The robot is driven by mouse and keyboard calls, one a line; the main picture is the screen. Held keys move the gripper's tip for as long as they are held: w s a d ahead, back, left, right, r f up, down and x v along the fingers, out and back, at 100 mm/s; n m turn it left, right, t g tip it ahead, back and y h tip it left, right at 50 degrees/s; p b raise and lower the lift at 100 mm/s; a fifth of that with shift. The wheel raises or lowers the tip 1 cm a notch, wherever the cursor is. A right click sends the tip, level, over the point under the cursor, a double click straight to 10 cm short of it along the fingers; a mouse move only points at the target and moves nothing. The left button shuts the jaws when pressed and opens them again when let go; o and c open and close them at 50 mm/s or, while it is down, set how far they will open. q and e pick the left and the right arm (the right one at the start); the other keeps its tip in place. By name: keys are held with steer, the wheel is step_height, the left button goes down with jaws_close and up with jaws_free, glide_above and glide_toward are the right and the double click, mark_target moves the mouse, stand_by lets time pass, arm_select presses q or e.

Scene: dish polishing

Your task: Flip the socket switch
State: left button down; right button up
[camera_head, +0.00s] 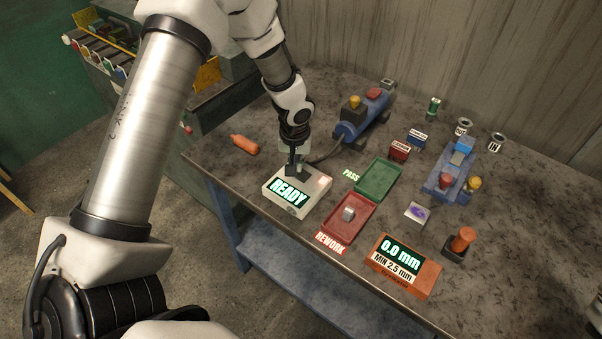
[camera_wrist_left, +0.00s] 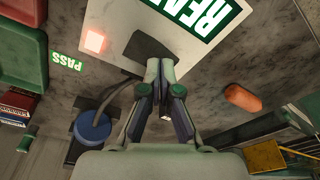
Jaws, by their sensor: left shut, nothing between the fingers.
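A white box (camera_head: 300,205) with a green READY display lies on the table near its left edge. A pinkish lit patch (camera_head: 323,181) sits on its top near the back right corner; it also shows in the left wrist view (camera_wrist_left: 95,41). No part is labelled as the socket switch. My left gripper (camera_head: 293,173) points down at the back part of the box and is shut and empty. I cannot tell whether the tips touch the box. My right gripper is not in view.
A blue machine (camera_head: 352,125) with a dark cord stands behind the box. An orange handle (camera_head: 244,145) lies to the left. A green PASS tray (camera_head: 378,180), a red REWORK tray (camera_head: 333,222) and an orange gauge (camera_head: 405,285) lie to the right. The table's front edge is close.

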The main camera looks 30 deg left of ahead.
arm_select(q)
steer(key=shift+f, duration=0.2)
steer(key=shift+s, duration=0.1)
steer(key=shift+r+p, duration=0.5)
steer(key=shift+r, duration=0.4)
step_height(320, 180, up, 5)
steer(key=p, duration=0.3)
steer(key=shift+r, duration=0.1)
